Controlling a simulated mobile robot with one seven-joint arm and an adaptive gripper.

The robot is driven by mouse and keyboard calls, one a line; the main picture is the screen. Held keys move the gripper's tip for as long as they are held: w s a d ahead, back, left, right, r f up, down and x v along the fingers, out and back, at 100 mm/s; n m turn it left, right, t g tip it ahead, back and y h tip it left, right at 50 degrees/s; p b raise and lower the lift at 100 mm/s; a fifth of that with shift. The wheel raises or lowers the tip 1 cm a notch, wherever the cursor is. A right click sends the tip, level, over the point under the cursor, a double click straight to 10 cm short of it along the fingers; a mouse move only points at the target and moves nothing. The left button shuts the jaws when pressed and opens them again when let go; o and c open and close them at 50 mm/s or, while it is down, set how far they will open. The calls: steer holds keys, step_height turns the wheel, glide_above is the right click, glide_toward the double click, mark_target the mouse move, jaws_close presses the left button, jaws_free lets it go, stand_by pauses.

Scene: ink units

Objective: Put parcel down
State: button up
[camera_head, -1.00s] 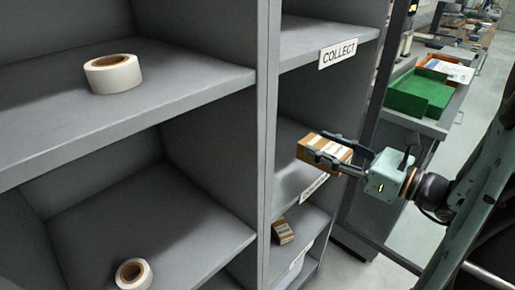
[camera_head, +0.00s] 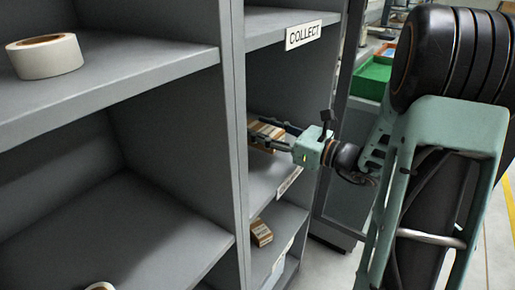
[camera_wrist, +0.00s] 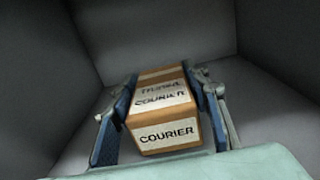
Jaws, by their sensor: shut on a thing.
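The parcel (camera_head: 266,134) is a brown box with pale labels. In the wrist view the parcel (camera_wrist: 160,108) shows labels reading COURIER. My gripper (camera_head: 270,133) is shut on it, with one finger along each side; the wrist view also shows my gripper (camera_wrist: 165,118) this way. The parcel is inside the shelf bay below the COLLECT label (camera_head: 303,34), over the middle shelf (camera_head: 264,180). I cannot tell whether its underside touches the shelf.
A second small brown box (camera_head: 261,232) sits on the lower shelf (camera_head: 283,222). A grey upright panel (camera_head: 232,140) stands left of the bay. A white tape roll (camera_head: 45,56) lies on the upper left shelf. The middle shelf's front part is clear.

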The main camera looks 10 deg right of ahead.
steer(key=shift+w+a+f, duration=0.2)
steer(key=shift+w+f, duration=0.45)
steer(key=shift+f, duration=0.25)
steer(key=shift+w+f+b, duration=0.15)
steer(key=shift+f+b, duration=0.25)
steer(key=shift+f, duration=0.45)
steer(key=shift+w+f+b, duration=0.1)
steer(key=shift+f+b, duration=0.25)
steer(key=shift+f, duration=0.5)
steer(key=shift+f, duration=0.1)
steer(key=shift+f, duration=0.15)
steer(key=o, duration=1.3)
steer(key=shift+r, duration=0.25)
steer(key=p+v, duration=0.2)
steer(key=v, duration=1)
steer(key=shift+a, duration=0.1)
